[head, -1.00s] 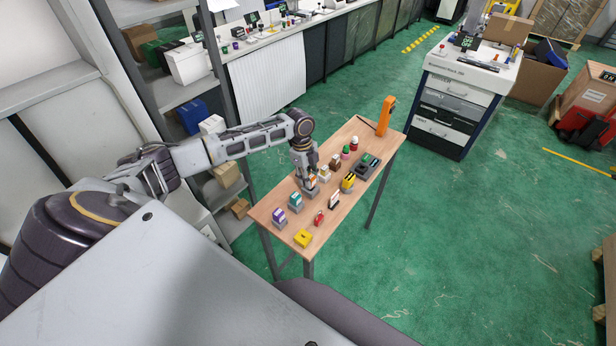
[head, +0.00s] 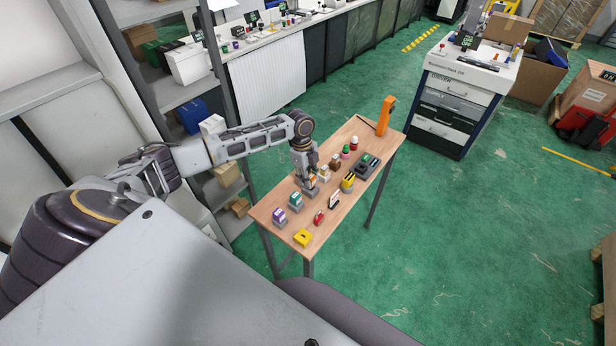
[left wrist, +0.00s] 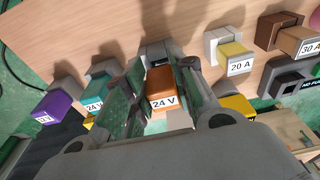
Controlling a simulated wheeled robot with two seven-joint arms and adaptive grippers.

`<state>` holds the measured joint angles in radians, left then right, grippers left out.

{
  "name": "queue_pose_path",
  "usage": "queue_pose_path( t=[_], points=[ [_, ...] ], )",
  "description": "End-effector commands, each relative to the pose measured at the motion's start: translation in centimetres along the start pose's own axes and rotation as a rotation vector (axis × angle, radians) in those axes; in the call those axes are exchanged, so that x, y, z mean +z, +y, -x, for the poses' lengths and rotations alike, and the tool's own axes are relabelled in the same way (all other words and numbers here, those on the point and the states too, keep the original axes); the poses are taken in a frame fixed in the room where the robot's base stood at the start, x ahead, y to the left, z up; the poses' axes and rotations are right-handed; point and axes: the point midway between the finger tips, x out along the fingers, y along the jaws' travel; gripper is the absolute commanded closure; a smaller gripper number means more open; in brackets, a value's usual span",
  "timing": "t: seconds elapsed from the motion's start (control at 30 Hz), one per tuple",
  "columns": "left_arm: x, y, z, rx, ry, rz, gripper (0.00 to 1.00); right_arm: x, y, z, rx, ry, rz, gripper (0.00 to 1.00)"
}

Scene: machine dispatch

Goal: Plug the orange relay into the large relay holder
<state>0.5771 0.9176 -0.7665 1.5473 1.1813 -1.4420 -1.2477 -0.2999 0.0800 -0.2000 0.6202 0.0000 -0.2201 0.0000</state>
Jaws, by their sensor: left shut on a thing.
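The orange relay (left wrist: 161,84), labelled 24 V, is between the fingers of my left gripper (left wrist: 158,98) in the left wrist view. The gripper is shut on it. In the head view, my left gripper (head: 309,178) points down over the wooden table, with the orange relay (head: 312,182) small beneath it. A grey relay holder (left wrist: 153,55) shows just beyond the relay in the wrist view, partly covered by it. I cannot tell whether the relay is seated in this holder or just above it. My right gripper is not in view.
The teal relay (head: 295,199) and purple relay (head: 279,215) stand in grey holders on one side. A cream relay (left wrist: 234,55) labelled 20 A and a brown one (left wrist: 294,38) stand on the other. A yellow block (head: 303,238) lies at the near end of the table (head: 275,205).

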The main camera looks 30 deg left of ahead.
Motion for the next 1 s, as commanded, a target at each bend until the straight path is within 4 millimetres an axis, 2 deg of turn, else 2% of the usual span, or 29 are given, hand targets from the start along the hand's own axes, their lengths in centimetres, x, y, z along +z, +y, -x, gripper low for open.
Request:
queue_pose_path(
  t=[1.0],
  points=[
    [0.04, 0.00, -0.58, 0.000, 0.000, -0.001, 1.00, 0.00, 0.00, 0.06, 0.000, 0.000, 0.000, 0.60]
  ],
)
